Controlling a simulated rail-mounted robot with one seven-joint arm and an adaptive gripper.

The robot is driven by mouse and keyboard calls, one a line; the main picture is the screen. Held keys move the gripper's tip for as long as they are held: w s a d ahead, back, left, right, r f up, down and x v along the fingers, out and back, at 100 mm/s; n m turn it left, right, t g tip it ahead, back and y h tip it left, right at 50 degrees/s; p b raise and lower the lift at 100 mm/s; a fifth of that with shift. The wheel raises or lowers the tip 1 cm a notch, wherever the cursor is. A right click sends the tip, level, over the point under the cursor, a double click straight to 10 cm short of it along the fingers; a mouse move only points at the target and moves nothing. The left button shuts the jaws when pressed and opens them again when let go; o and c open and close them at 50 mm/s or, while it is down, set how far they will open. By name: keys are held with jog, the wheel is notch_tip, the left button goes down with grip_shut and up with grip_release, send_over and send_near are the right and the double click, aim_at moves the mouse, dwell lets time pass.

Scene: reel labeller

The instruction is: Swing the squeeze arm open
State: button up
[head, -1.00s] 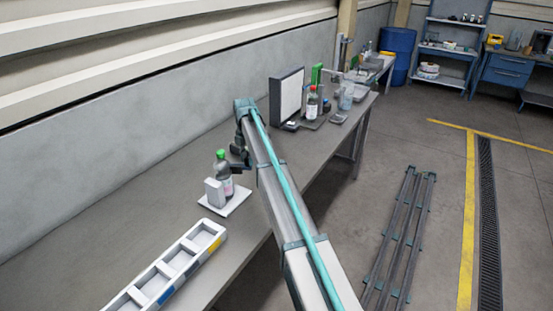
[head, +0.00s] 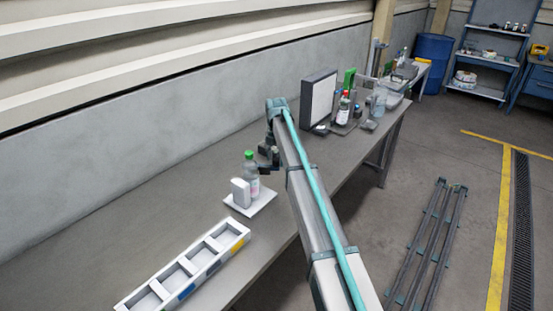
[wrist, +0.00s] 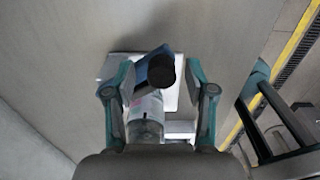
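A white labeller-like stand with a flat plate (head: 262,203) and an upright white block (head: 240,192) sits on the bench. A clear bottle with a green cap (head: 250,170) stands on it. In the wrist view the clear bottle (wrist: 146,112) shows below a dark blue bar (wrist: 140,78) with a round black knob (wrist: 162,72), which looks like the squeeze arm. My gripper (wrist: 157,80) is open, its teal fingers spread on either side of the bar and knob. I cannot tell whether they touch. In the head view my gripper (head: 268,160) is beside the bottle, partly hidden by my arm.
A white compartment tray (head: 190,268) lies on the bench (head: 130,215) at the front. A dark-framed white panel (head: 319,97) and another bottle (head: 343,108) stand farther along. A wall runs along the bench's back. Bare bench lies left of the stand.

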notch_tip(320, 180, up, 12)
dwell(0.8)
